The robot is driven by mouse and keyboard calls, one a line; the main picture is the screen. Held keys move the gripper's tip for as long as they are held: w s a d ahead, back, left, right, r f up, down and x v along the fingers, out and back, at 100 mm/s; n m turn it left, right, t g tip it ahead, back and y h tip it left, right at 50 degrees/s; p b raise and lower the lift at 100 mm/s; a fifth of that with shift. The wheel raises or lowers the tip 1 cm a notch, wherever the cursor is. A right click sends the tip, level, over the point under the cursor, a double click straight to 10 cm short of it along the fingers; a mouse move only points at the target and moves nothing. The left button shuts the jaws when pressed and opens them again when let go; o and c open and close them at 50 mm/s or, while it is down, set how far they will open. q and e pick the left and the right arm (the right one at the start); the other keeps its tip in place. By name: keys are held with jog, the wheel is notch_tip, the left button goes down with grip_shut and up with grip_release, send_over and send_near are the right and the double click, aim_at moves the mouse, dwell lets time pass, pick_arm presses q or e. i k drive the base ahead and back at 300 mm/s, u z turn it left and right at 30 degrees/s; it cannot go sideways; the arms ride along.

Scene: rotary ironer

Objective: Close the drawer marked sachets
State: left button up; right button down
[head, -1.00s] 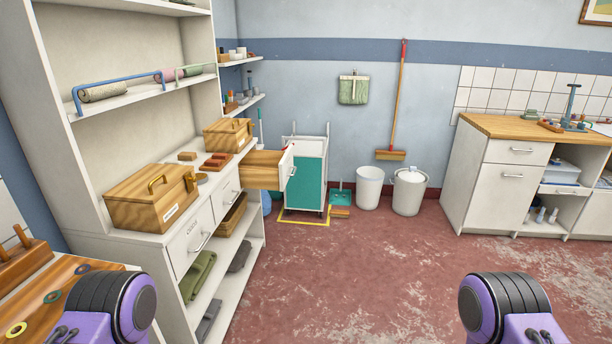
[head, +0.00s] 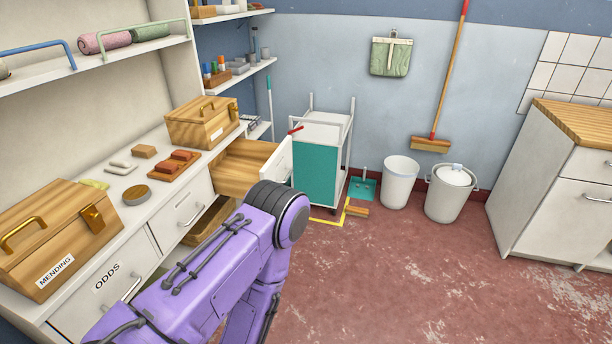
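A wooden-sided drawer with a white front (head: 240,169) stands pulled out of the white shelf unit, at the far end of its row. Its front faces right and shows no readable marking, so I cannot tell from this view whether it says sachets. A purple arm of mine (head: 215,270) rises from the bottom edge, and its dark rounded joint overlaps the drawer's lower front. Neither gripper is in view. The nearer drawer marked ODDS (head: 98,300) and the middle drawer (head: 180,212) are shut.
A box marked MENDING (head: 50,235) and another wooden box (head: 200,122) stand on the counter. A white and teal trolley (head: 318,165) stands just beyond the open drawer. White bins (head: 398,182) stand by the wall. The red floor (head: 400,280) is clear at right.

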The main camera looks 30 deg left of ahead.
aim_at(244, 163)
jog(key=u, duration=0.45)
jog(key=i, duration=1.45)
jog(key=u, duration=0.85)
